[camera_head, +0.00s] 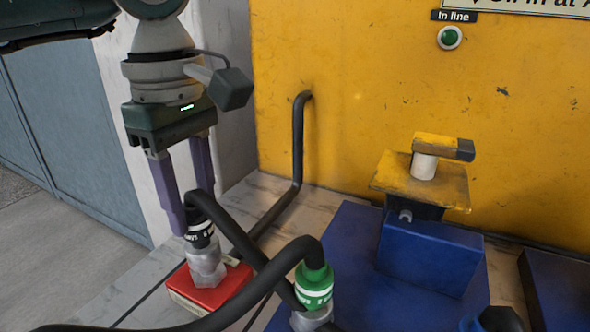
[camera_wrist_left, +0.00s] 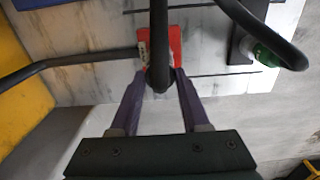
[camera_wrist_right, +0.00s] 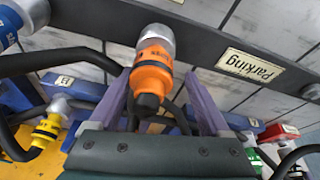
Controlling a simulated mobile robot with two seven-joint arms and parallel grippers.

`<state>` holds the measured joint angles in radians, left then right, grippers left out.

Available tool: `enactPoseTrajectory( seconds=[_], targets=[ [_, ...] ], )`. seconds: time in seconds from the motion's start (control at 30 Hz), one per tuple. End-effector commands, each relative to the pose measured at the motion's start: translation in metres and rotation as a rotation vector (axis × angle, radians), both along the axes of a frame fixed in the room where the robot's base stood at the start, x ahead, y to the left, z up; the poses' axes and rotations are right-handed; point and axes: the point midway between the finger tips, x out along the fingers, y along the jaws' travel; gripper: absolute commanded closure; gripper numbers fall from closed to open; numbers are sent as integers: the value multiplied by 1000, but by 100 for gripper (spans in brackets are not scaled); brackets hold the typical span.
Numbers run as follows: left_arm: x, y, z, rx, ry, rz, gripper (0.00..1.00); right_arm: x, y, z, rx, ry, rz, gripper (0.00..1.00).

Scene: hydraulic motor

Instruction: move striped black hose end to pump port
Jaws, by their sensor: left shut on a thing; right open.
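The striped black hose end (camera_head: 199,236) has white bands and a silver fitting. It is upright at a red block (camera_head: 212,290). I cannot tell whether the fitting touches the block. My left gripper (camera_head: 188,212) is shut on this hose end from above. In the left wrist view, the black hose (camera_wrist_left: 158,40) runs between the fingers over the red block (camera_wrist_left: 173,48). My right gripper (camera_wrist_right: 158,75) is open around an orange hose end (camera_wrist_right: 152,72) in the right wrist view. I cannot tell which part is the pump port; the block's label is unreadable.
A green hose end (camera_head: 313,287) stands close right of the black one, and their hoses cross. A blue housing (camera_head: 430,255) and yellow wall (camera_head: 350,130) lie behind. A yellow hose end (camera_wrist_right: 45,130) and a "Parking" bar (camera_wrist_right: 250,66) show in the right wrist view.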

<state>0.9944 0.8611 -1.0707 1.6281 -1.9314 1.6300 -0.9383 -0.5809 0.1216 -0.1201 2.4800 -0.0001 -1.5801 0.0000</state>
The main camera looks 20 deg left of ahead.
Motion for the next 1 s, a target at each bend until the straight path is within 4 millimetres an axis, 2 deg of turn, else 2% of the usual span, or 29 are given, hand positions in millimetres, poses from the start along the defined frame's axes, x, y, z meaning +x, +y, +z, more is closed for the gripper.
enactPoseTrajectory(
  seconds=[0.37, 0.4, 0.7, 1.0],
  targets=[
    [0, 0, -17, 0, 0, 0, 100, 0, 0, -15, -1, 0, 1, 19],
    [0, 0, -15, 0, -1, 0, 50, 0, 0, -14, -1, 0, 1, 19],
    [0, 0, -15, 0, 0, 0, 19, 0, 0, -13, -1, 0, 1, 19],
    [0, 0, -15, 0, 1, 0, 19, 0, 0, -13, 0, -1, 0, 19]
  ],
)
